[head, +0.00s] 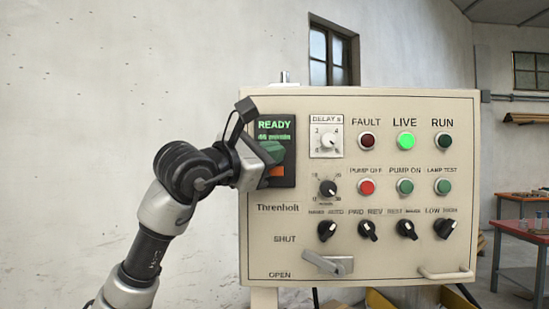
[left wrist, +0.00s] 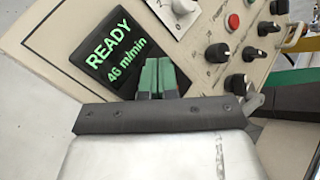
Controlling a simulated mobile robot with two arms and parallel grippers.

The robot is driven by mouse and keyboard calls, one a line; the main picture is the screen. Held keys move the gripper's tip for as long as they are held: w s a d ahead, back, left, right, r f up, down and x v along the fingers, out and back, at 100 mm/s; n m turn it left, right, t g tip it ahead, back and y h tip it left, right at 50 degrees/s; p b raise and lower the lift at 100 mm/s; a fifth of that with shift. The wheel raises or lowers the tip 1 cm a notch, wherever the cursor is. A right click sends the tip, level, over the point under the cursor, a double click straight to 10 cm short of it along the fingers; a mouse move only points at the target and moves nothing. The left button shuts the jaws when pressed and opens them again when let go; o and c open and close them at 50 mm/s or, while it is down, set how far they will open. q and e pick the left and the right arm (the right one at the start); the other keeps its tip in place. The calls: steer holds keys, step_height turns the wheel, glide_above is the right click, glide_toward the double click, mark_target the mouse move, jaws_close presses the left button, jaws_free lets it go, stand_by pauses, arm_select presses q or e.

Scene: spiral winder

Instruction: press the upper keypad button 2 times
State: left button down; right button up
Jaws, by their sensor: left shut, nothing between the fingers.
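The black keypad panel (head: 290,179) is at the upper left of the cream control box, with a lit display (head: 274,125) that reads READY and 46 m/min. The display also shows in the left wrist view (left wrist: 110,45). My left gripper (head: 276,152) is shut and empty, its green fingertips in front of the panel just below the display. The fingertips show side by side in the left wrist view (left wrist: 158,77). An orange patch (head: 277,171) shows beneath them. The upper keypad button is not distinguishable behind the gripper, and contact cannot be told. My right gripper is not in view.
Right of the panel are a delay dial (head: 328,140), a red PUMP OFF button (head: 366,187), a green PUMP ON button (head: 405,187) and several black selector knobs. A lever handle (head: 328,264) and a grab handle (head: 446,273) project low on the box.

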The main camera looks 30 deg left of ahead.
arm_select(q)
steer(key=shift+s+d, duration=0.25)
steer(key=shift+s, duration=0.25)
steer(key=s, duration=0.1)
steer(key=s+d+b, duration=0.1)
steer(key=s, duration=0.1)
steer(key=s+d, duration=0.1)
steer(key=shift+s+d+b, duration=0.1)
steer(key=shift+s+b, duration=0.15)
steer(key=shift+b, duration=0.15)
stand_by(2.4)
